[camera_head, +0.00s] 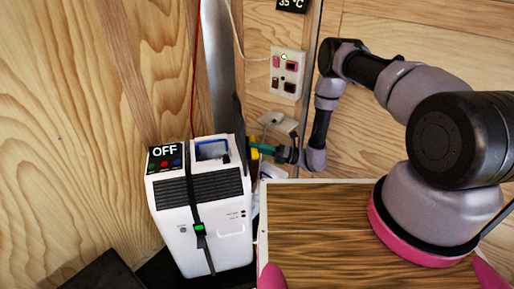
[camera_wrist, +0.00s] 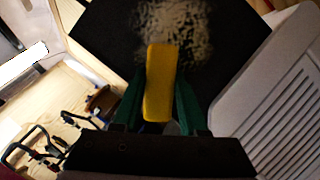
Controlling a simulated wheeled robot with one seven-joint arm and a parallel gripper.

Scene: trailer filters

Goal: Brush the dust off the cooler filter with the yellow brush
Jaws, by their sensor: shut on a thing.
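The yellow brush (camera_wrist: 158,85) is held between the green fingers of my gripper (camera_wrist: 158,100) in the wrist view. Its far end overlaps the lower edge of a pale, speckled dust patch (camera_wrist: 178,28) on a black panel (camera_wrist: 105,32), which looks like the cooler filter. I cannot tell whether the brush touches it. In the head view, my gripper (camera_head: 264,149) is just right of the white cooler (camera_head: 215,236), behind its top. Only a bit of yellow brush (camera_head: 253,150) shows there. A dark, narrow panel (camera_head: 239,118), seen nearly edge-on, stands behind the cooler.
An OFF display (camera_head: 165,157) sits on the cooler's top left, and a black strap (camera_head: 194,190) runs down its front. A wall socket panel (camera_head: 287,73) is above my gripper. A wooden top (camera_head: 315,235) lies right of the cooler. A slatted pale surface (camera_wrist: 270,105) fills the wrist view's right.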

